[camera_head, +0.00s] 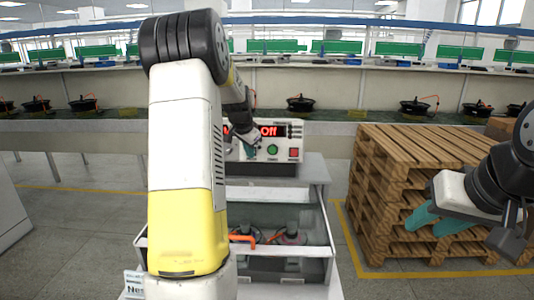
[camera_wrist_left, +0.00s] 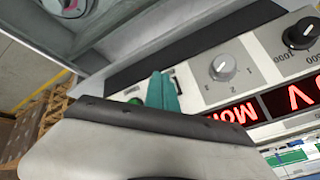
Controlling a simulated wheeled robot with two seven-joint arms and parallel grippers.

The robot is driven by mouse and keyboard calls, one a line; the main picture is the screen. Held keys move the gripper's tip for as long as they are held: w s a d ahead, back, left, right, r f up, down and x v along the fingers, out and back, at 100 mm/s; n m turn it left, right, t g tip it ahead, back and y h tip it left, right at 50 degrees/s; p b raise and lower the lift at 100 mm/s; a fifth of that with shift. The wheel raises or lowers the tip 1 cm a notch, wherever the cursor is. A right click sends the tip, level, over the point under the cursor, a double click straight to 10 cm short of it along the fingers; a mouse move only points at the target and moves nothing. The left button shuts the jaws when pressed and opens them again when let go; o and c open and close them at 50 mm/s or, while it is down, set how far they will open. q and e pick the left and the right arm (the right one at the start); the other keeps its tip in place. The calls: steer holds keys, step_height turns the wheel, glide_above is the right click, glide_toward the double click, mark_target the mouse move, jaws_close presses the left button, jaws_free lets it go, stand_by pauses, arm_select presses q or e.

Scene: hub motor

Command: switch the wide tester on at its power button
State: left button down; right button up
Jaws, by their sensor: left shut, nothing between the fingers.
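The wide tester (camera_head: 284,140) is a pale box with a red lit display (camera_head: 268,131) reading "Off" at its right part; my left arm hides its left part. A green button (camera_head: 272,149) and a red button (camera_head: 293,152) sit below the display. My left gripper (camera_head: 252,152) is shut and empty at the tester's front, just left of the green button. In the left wrist view its teal fingertips (camera_wrist_left: 162,90) are together close to the panel, beside the partly hidden green button (camera_wrist_left: 135,101). I cannot tell if they touch. My right gripper (camera_head: 437,221) is open and empty by the pallets.
The left wrist view shows a knob (camera_wrist_left: 223,67) and a second black knob (camera_wrist_left: 302,33) on the panel. Below the tester is an open grey bin (camera_head: 325,225) with motor parts and orange cable. Stacked wooden pallets (camera_head: 415,150) stand right. A conveyor with motors runs behind.

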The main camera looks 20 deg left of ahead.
arm_select(q)
steer(key=shift+w+a, duration=0.1)
steer(key=shift+w, duration=0.3)
steer(key=shift+w+a+f, duration=0.15)
steer(key=shift+w+f, duration=0.05)
steer(key=shift+w, duration=0.2)
stand_by(0.8)
steer(key=shift+s, duration=0.1)
steer(key=shift+s+d+r, duration=0.15)
steer(key=shift+s, duration=0.2)
steer(key=shift+s+d+r, duration=0.1)
steer(key=shift+s, duration=0.25)
steer(key=shift+s, duration=0.1)
steer(key=shift+s+d+r, duration=0.2)
steer(key=shift+s, duration=0.55)
steer(key=shift+s+d+r, duration=0.2)
steer(key=shift+s, duration=0.55)
steer(key=shift+s+d+r, duration=0.2)
steer(key=shift+s, duration=0.55)
